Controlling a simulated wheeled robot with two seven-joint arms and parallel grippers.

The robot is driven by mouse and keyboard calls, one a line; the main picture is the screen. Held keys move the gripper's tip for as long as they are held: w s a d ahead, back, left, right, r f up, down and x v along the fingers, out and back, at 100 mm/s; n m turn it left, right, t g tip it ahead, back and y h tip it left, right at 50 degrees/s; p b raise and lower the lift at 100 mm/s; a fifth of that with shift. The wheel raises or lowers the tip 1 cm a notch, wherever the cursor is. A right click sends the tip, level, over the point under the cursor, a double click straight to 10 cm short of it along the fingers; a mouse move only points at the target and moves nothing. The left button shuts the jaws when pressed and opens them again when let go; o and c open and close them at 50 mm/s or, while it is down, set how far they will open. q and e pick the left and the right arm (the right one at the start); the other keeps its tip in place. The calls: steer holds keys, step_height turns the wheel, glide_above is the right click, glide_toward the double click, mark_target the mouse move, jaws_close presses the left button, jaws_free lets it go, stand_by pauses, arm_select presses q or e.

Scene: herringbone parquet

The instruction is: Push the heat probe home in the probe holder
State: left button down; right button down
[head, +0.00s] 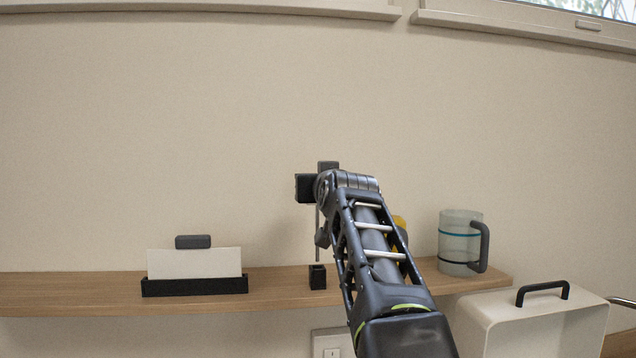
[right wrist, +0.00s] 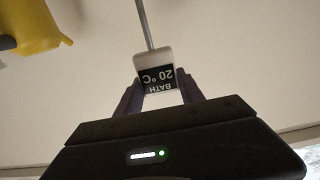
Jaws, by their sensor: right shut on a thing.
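The heat probe (right wrist: 160,75) has a pale handle labelled "BATH 20 °C" and a thin metal rod. In the right wrist view its handle sits between the two fingers of my right gripper (right wrist: 159,92), which is shut on it. In the head view the rod (head: 317,222) hangs down, roughly upright, below my right gripper (head: 322,185). The probe holder (head: 317,278) is a small black block on the shelf, under the rod. I cannot tell whether the rod's tip is in its opening. My left gripper is not in view.
A wooden shelf (head: 275,290) runs along the wall. On it stand a black stand with a white card (head: 194,263) at left and a clear jug (head: 459,243) at right. A yellow object (head: 399,224) is partly hidden behind my arm. A white case (head: 535,320) stands in front at right.

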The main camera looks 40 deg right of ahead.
steer(key=shift+p, duration=0.7)
stand_by(0.8)
steer(key=shift+f+b, duration=1.85)
steer(key=shift+f, duration=0.7)
steer(key=c, duration=0.7)
jaws_free()
steer(key=shift+o, duration=0.2)
steer(key=shift+s+a, duration=0.1)
steer(key=shift+s+a+f+b, duration=0.15)
steer(key=shift+s+b, duration=0.1)
steer(key=shift+b, duration=0.2)
steer(key=b, duration=0.4)
glide_toward(317, 208)
steer(key=shift+x, duration=0.9)
